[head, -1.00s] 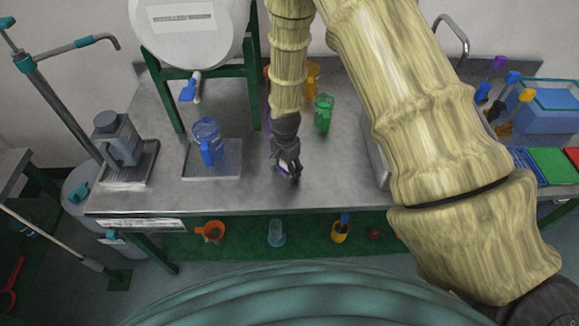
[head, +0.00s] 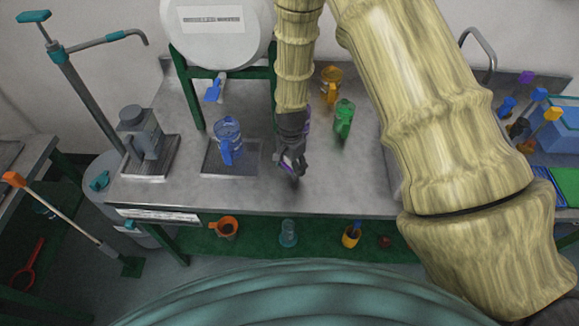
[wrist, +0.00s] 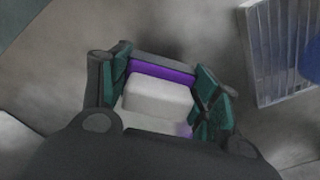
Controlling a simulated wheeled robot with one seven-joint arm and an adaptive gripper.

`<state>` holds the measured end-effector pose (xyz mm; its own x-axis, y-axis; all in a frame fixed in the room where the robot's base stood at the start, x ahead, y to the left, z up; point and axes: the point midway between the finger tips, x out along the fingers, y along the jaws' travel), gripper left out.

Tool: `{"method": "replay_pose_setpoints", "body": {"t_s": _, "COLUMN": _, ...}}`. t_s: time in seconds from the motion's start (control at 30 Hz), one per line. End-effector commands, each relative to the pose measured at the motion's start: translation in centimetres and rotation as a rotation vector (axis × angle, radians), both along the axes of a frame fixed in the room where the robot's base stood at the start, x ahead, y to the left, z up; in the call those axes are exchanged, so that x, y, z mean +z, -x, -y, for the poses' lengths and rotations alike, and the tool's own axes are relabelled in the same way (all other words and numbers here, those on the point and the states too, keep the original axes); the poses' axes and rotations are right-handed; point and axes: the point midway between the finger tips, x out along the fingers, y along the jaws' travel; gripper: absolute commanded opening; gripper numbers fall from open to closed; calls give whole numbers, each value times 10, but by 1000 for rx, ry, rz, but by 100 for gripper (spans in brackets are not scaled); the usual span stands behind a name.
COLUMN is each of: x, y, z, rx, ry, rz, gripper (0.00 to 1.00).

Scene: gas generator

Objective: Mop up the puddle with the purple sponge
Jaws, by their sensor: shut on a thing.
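My gripper (head: 292,165) is over the metal worktop (head: 335,185), to the right of the drip tray (head: 215,168) with the blue jug (head: 228,140). Its fingers point down, close to the surface; I cannot tell whether they touch it. In the wrist view my gripper (wrist: 165,95) is shut on the sponge (wrist: 160,68), which shows a purple strip and a pale block between the green-padded fingers. A little purple also shows at the fingers in the head view. I cannot make out a clear puddle; the worktop shows only blotchy grey shading.
A green jug (head: 344,118) and an orange one (head: 331,84) stand behind, to the right of my gripper. A grey machine (head: 142,133) stands at left. A white tank (head: 215,35) on a green frame is behind. The worktop in front is clear.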

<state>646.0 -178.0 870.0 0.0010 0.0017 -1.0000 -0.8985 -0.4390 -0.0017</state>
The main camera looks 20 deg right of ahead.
Motion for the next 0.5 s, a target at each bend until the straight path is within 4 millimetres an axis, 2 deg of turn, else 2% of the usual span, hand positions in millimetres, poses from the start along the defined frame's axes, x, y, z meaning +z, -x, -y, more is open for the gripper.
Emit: {"method": "replay_pose_setpoints", "body": {"t_s": 0.5, "x": 39, "y": 0, "z": 1, "rx": -1, "ry": 1, "rz": 0, "gripper": 36}}
